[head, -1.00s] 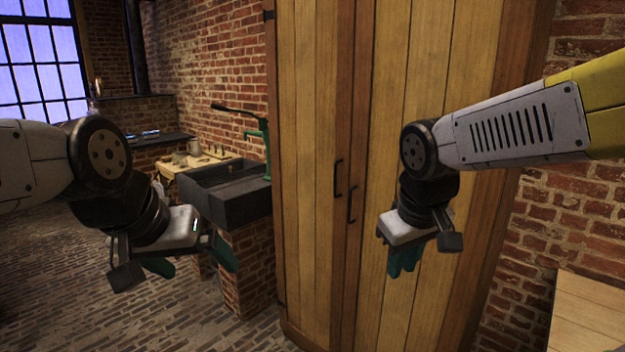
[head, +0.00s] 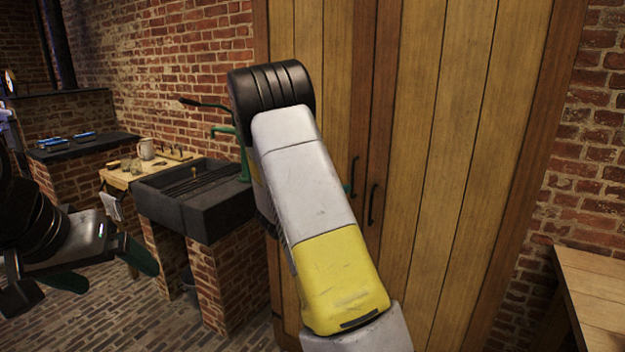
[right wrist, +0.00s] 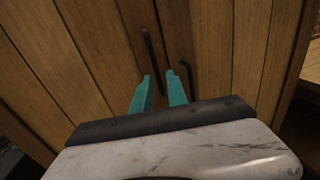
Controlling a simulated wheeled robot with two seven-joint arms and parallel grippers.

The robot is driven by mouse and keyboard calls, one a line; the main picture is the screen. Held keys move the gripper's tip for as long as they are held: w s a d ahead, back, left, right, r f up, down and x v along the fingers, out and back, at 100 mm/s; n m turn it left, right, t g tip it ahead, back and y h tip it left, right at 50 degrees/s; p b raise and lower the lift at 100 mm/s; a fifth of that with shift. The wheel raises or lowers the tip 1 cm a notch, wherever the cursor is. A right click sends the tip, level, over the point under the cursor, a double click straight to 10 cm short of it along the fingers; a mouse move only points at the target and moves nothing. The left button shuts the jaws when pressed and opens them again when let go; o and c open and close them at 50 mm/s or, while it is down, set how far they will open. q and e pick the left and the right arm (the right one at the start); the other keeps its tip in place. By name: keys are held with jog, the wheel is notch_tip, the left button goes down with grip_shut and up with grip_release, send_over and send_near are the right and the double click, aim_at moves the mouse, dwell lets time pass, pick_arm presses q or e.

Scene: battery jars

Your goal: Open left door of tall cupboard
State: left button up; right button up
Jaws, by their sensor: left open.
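The tall wooden cupboard has a left door (head: 309,40) and a right door (head: 440,130), both looking closed. The dark left door handle (head: 354,175) stands left of the similar right door handle (head: 372,204). My right arm covers much of the left door in the head view. My right gripper is mostly hidden there, with a teal fingertip beside the left handle. In the right wrist view my right gripper (right wrist: 159,76) is open, its fingers either side of the lower left handle (right wrist: 151,52); contact is unclear. My left gripper (head: 118,268) is open and empty at far left.
A dark stone sink (head: 195,200) on brick supports stands left of the cupboard, with a green pump (head: 243,150). A small wooden table (head: 128,175) holds a mug. A wooden bench (head: 597,285) stands at lower right. Brick floor shows at lower left.

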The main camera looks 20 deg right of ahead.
aim_at(351, 195)
jog(key=x, duration=0.7)
jog(key=shift+w+d, duration=0.1)
jog(key=shift+w, duration=0.45)
grip_shut()
dwell(0.9)
